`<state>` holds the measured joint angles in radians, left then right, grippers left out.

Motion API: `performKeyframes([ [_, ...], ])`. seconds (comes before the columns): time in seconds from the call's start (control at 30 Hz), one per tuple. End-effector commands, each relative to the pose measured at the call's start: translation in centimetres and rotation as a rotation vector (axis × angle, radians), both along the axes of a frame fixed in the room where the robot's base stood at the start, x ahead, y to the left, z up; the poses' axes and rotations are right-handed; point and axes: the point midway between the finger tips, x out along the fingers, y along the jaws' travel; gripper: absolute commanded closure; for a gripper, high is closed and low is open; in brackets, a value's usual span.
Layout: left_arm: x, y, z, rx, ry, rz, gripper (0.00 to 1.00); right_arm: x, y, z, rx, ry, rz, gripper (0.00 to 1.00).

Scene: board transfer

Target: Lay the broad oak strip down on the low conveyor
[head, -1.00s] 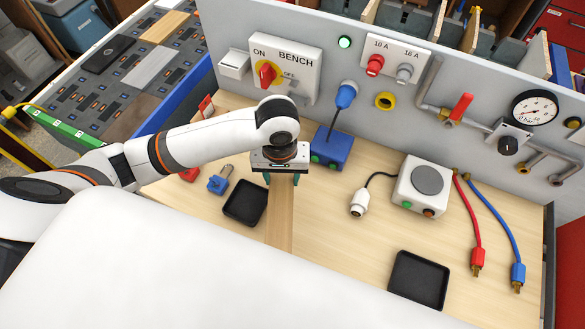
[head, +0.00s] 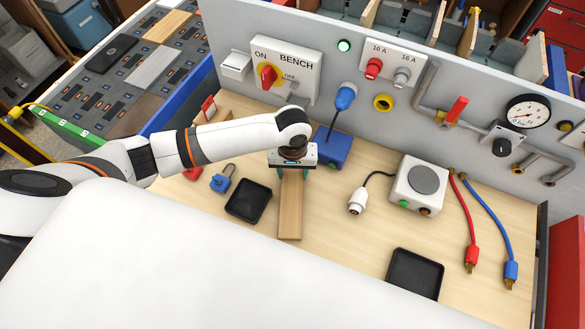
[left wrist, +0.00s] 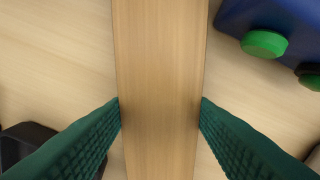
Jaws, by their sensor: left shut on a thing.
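The broad oak strip (head: 290,212) is a long, flat, light-brown board over the pale bench top. My left gripper (head: 292,173) is shut across its width; its near end points toward me and its side edge shows. In the left wrist view the strip (left wrist: 160,60) runs between the green ribbed fingers (left wrist: 160,112), which touch both long edges. The strip's far end is hidden under the gripper in the head view. The low conveyor (head: 118,78), dark grey with orange marks, is at the upper left. My right gripper is not in view.
On the conveyor lie a tan board (head: 167,26), a grey board (head: 153,66) and a black flat piece (head: 111,53). A blue side rail (head: 186,97) borders it. Black trays (head: 248,200) (head: 414,273), a blue box (head: 333,148) and a padlock (head: 222,178) stand nearby. The upright panel (head: 440,110) rises behind.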

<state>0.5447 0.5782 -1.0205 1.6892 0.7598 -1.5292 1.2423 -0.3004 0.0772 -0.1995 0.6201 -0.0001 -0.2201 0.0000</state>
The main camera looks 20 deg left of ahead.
Motion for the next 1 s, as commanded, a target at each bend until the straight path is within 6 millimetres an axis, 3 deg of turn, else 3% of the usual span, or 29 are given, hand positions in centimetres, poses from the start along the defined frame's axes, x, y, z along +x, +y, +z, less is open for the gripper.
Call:
performKeyframes([
  [0.2,0.0,0.0,-0.2,0.0,0.001,0.001,0.84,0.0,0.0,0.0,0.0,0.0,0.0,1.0],
  [0.23,0.0,0.0,-0.2,0.0,0.001,0.001,0.46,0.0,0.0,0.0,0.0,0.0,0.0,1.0],
  [0.33,0.0,0.0,-0.2,0.0,0.001,0.001,0.29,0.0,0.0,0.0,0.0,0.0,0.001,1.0],
  [0.73,0.0,0.0,0.6,-0.001,0.0,0.0,0.29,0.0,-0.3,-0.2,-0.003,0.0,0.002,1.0],
  [1.0,0.1,0.0,5.7,-0.002,-0.004,0.0,0.29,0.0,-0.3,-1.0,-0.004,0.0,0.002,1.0],
])
